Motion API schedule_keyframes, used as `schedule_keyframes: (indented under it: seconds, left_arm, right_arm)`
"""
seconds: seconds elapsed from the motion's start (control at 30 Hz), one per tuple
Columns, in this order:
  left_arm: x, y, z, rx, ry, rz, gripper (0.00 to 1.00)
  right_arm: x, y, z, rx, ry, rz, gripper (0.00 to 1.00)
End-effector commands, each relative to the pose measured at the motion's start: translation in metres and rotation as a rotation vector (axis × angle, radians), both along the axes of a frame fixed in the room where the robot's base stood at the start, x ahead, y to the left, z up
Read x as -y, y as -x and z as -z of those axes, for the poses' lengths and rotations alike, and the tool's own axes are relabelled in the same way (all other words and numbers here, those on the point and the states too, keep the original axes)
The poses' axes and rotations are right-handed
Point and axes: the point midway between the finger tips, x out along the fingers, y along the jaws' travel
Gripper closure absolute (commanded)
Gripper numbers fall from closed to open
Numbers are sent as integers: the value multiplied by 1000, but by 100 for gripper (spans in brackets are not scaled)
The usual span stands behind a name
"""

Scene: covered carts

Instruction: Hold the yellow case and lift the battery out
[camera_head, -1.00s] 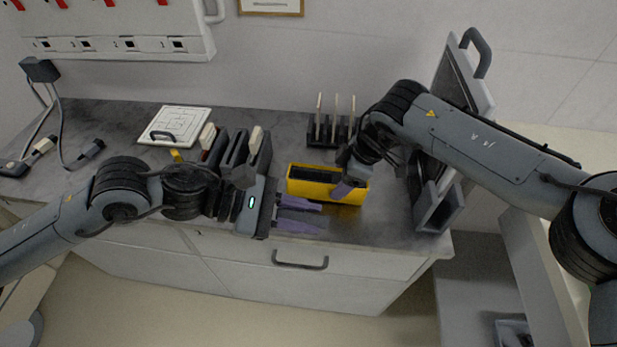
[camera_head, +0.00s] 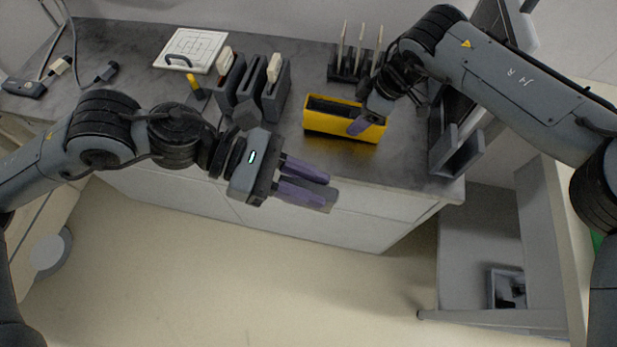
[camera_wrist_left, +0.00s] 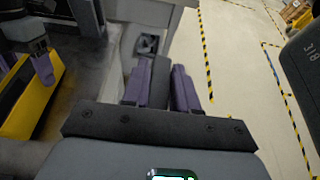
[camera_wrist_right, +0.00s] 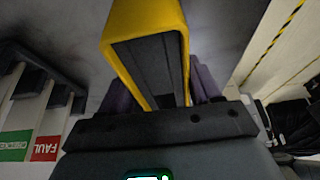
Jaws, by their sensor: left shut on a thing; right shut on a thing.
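The yellow case (camera_head: 345,128) stands on the counter, its open top showing a dark hollow inside. My right gripper (camera_head: 368,112) is shut on its wall at the right end. The right wrist view shows the case (camera_wrist_right: 122,48) between the purple fingers. My left gripper (camera_head: 308,182) is shut on a dark grey block, which looks like the battery (camera_wrist_left: 159,82). The block is apart from the case, in front of the counter's front edge in the head view. The fingers partly hide it.
Left of the case stand dark holders (camera_head: 248,92) with pale-topped blocks. A rack with upright plates (camera_head: 352,62) is behind the case. A white board (camera_head: 190,50) lies at the back left. A grey upright device (camera_head: 458,150) stands close on the right.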

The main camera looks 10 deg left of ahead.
Motion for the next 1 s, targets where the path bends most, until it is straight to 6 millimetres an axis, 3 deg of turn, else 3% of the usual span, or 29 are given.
schedule_keyframes:
  seconds: [0.03,0.2,0.63,1.0]
  left_arm:
    - [0,0,-1,1,1,-1,100]
    - [0,0,-1,2,1,0,100]
    - [0,0,-1,2,2,0,100]
    - [0,0,-1,2,2,0,100]
  right_arm:
    - [0,0,-1,1,-1,0,32]
    - [0,0,0,0,0,0,7]
    - [3,-1,-8,2,-1,1,7]
    - [26,-1,-63,3,-1,2,7]
